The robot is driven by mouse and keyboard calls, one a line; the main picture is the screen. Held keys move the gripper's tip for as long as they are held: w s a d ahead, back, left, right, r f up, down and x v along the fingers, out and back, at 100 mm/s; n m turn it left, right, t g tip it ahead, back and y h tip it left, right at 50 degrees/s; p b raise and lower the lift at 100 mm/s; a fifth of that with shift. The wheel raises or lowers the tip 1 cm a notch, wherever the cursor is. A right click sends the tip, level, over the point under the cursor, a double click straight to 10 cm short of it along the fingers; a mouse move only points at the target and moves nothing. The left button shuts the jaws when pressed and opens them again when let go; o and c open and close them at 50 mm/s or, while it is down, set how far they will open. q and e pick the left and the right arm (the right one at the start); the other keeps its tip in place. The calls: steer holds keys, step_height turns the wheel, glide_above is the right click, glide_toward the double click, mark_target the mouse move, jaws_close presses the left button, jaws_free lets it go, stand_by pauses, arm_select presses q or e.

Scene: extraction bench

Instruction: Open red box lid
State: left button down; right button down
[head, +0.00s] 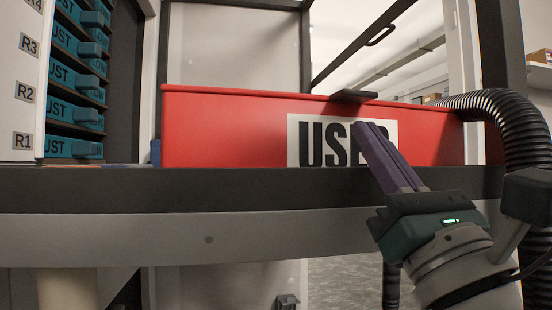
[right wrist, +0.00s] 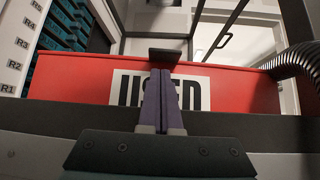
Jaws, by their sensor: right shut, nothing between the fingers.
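The red box (head: 230,130) stands on the bench shelf, with a white label reading "USED" on its front; it also fills the middle of the right wrist view (right wrist: 70,85). A dark handle tab (head: 354,95) sticks out at the top front edge of the box, and shows in the right wrist view (right wrist: 165,55). The lid looks closed. My right gripper (head: 372,130) is shut and empty, its purple fingers pointing up in front of the label. Its tips (right wrist: 161,75) appear just below the tab; I cannot tell whether they touch it. My left gripper is not in view.
A rack of teal boxes (head: 75,110) marked R1 and up stands at the left. The dark shelf edge (head: 200,192) runs below the red box. A black corrugated hose (head: 515,125) curves down at the right, close to my right arm.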

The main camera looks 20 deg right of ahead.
mark_target(345, 101)
steer(key=shift+p+x, duration=0.3)
steer(key=shift+x, duration=1.55)
steer(key=shift+r, duration=0.1)
